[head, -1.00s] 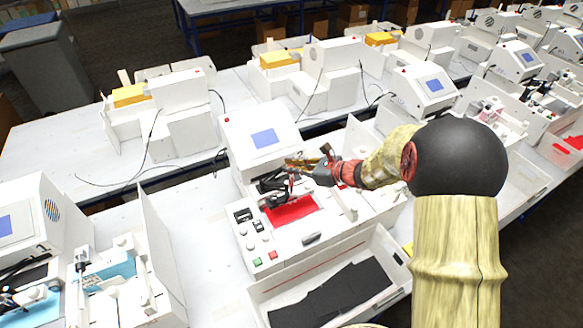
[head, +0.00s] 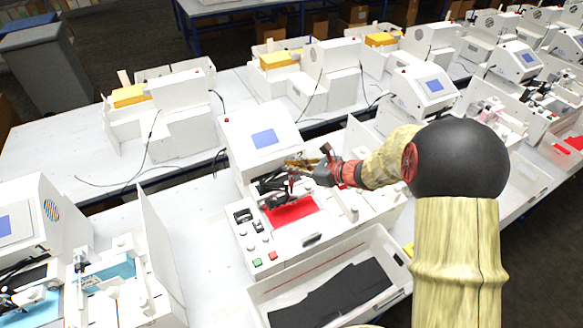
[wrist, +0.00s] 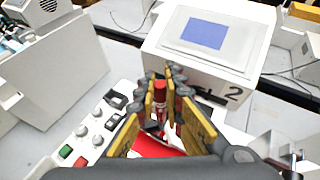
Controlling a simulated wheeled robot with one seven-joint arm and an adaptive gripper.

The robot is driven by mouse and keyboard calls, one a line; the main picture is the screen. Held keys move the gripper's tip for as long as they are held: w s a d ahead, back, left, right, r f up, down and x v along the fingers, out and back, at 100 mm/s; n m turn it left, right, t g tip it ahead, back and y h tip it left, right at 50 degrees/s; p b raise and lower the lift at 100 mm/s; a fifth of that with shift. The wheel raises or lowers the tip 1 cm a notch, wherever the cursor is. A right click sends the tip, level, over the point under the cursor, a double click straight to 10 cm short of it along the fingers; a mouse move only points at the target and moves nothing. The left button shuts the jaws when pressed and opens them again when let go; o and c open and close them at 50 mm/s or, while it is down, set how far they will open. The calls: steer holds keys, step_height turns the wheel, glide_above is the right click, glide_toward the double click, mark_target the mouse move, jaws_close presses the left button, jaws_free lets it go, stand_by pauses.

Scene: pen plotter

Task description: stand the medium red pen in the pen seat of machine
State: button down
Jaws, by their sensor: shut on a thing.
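My gripper (wrist: 164,98) is shut on the medium red pen (wrist: 160,88), which shows between the yellow-lined fingers in the wrist view. The pen looks about upright; its lower end is partly hidden by the fingers. In the head view my gripper (head: 284,181) is over the machine (head: 257,172), close to its dark carriage parts above the red sheet. The pen seat is hidden behind the gripper, and I cannot tell whether the pen touches it. The machine's blue screen (wrist: 205,33) lies just beyond the fingers in the wrist view.
A red sheet (head: 291,213) lies on the machine bed. Buttons and knobs (head: 257,246) are at its front left. A white tray with black sheets (head: 392,297) stands in front.

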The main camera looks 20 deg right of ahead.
mark_target(292, 186)
steer(key=shift+f+b, duration=3.35)
steer(key=shift+f, duration=0.75)
steer(key=c, duration=2.4)
jaws_free()
steer(key=o, duration=0.6)
steer(key=v, duration=1.2)
